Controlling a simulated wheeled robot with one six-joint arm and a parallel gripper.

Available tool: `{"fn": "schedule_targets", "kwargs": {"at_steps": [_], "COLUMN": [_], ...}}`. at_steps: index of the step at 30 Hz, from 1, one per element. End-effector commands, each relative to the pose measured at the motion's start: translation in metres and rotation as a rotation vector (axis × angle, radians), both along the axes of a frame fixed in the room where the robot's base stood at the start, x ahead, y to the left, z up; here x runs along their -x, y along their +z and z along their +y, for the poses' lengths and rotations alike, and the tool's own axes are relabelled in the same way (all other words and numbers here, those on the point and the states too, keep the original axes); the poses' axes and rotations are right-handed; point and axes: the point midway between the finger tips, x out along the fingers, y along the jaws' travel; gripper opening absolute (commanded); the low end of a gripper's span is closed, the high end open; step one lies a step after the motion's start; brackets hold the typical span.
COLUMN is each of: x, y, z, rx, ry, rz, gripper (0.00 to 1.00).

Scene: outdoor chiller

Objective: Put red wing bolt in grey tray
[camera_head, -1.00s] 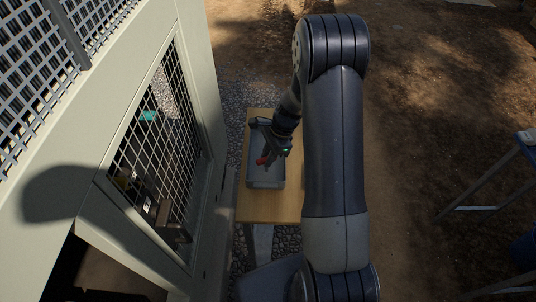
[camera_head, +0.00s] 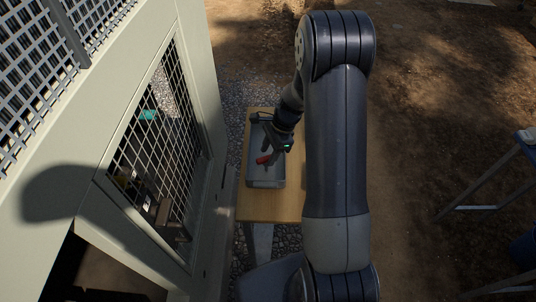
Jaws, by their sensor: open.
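The red wing bolt (camera_head: 263,160) shows as a small red shape within the outline of the grey tray (camera_head: 266,183). The tray stands on a small wooden table. My gripper (camera_head: 270,157) is open over the tray, close to the red wing bolt. My arm and gripper hide part of the tray's right side. The picture is too small to tell whether the fingers still touch the bolt.
The wooden table (camera_head: 268,208) has bare top in front of the tray. A pale cabinet with a mesh window (camera_head: 160,150) stands close on the left. A blue-topped stand (camera_head: 527,138) is at the far right. Open dirt ground lies between.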

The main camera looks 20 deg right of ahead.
Motion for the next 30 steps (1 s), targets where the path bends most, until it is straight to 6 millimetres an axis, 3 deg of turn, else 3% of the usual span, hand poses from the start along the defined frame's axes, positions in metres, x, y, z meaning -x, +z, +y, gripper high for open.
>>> {"fn": "schedule_targets", "kwargs": {"at_steps": [9,15,27,30], "x": [-0.003,-0.003,-0.003,-0.003], "y": [0.062,0.091,0.101,0.101], "z": [-0.024,-0.034,-0.037,-0.037], "rx": [0.002,0.0,0.0,0.0], "ry": [-0.003,-0.002,-0.001,-0.001], "rz": [-0.005,-0.002,0.0,0.0], "gripper": [0.44,0.44,0.44,0.5]}}
